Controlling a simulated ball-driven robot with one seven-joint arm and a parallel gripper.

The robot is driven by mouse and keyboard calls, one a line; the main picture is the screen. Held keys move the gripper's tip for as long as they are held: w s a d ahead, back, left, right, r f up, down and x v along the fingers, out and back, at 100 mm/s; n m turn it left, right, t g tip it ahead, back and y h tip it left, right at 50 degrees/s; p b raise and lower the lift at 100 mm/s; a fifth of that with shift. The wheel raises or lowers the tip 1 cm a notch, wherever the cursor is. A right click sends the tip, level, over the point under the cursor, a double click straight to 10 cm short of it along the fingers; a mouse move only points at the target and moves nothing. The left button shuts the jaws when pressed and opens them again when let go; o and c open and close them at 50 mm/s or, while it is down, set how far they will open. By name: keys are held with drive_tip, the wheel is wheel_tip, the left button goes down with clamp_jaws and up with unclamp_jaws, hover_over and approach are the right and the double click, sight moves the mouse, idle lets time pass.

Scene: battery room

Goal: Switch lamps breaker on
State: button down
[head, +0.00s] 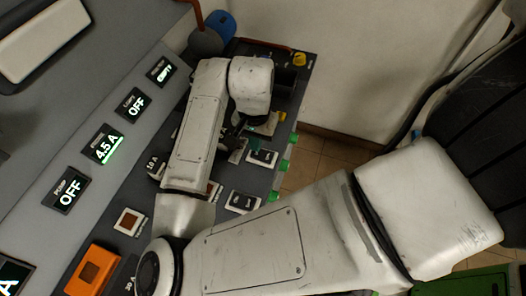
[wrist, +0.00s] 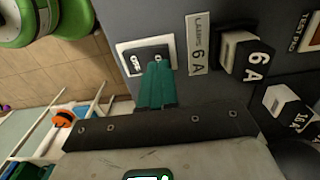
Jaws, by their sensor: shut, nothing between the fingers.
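The lamps breaker (wrist: 133,59) is a small dark rocker in a white frame, beside a plate reading "LAMPS 6 A" (wrist: 197,45). My gripper (wrist: 157,68) has teal fingers, shut together and empty. Their tips overlap the right part of the rocker; I cannot tell whether they press on it. The rocker's marking is partly covered and too small to read surely. In the head view my gripper (head: 256,143) is low over the panel, among dark switches. A display (head: 136,103) there reads "OFF"; its small heading is hard to read.
A black "6 A" block (wrist: 240,56) stands right of the plate, and a "16 A" block (wrist: 287,106) beyond it. Green knobs (head: 274,196) line the panel's right edge. Other displays include "4.5 A" (head: 103,144) and "OFF" (head: 66,190). An orange block (head: 92,270) stands lower left.

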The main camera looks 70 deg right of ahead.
drive_tip(key=shift+f+b, duration=0.75)
drive_tip(key=shift+f, duration=0.2)
idle(0.6)
drive_tip(key=shift+r, duration=0.1)
drive_tip(key=shift+r+p, duration=3.05)
drive_tip(key=shift+r, duration=0.45)
drive_tip(key=shift+s+f, duration=0.1)
drive_tip(key=shift+f, duration=0.05)
